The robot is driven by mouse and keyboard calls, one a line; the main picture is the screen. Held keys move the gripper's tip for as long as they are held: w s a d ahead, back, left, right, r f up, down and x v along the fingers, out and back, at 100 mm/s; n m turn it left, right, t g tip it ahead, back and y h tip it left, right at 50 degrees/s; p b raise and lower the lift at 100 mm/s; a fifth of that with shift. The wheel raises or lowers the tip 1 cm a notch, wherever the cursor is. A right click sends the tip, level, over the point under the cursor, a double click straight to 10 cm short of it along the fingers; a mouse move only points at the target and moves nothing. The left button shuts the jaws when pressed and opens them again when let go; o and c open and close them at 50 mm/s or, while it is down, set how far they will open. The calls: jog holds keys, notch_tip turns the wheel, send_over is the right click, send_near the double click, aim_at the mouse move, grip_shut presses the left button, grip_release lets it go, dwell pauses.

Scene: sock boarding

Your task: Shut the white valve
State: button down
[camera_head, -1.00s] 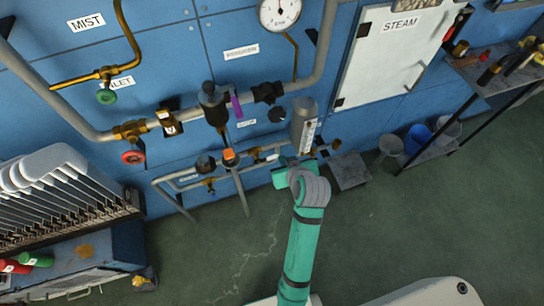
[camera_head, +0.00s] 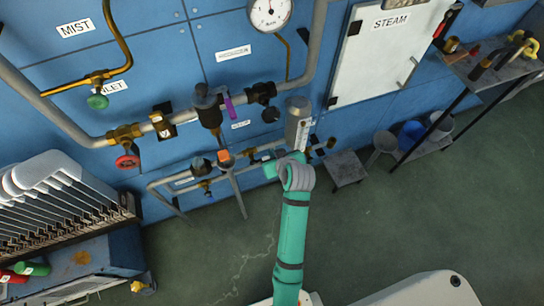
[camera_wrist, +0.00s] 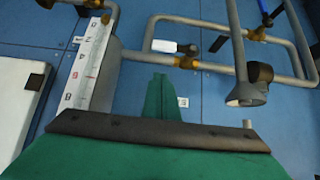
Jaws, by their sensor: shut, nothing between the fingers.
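The white valve handle (camera_wrist: 165,46) shows in the wrist view as a small white lever beside a brass valve body (camera_wrist: 188,60) on a grey pipe. My gripper (camera_wrist: 160,80) has its green fingers together and empty. Its tips appear just below the white handle in that picture, with a gap between them; the depth is unclear. In the head view my gripper (camera_head: 270,171) is at the low pipework in front of the blue wall, left of the grey cylinder (camera_head: 297,125). There the white handle is too small and partly covered to make out clearly.
The grey cylinder with a white scale (camera_wrist: 85,65) stands close left of my fingers in the wrist view. A dark-ended pipe (camera_wrist: 248,90) juts out at right. An orange-topped valve (camera_head: 225,156) and a red wheel (camera_head: 127,162) are further left. Open floor lies below.

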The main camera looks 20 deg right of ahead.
notch_tip(320, 180, down, 6)
jog(key=w, duration=0.2)
jog(key=shift+w+f, duration=0.25)
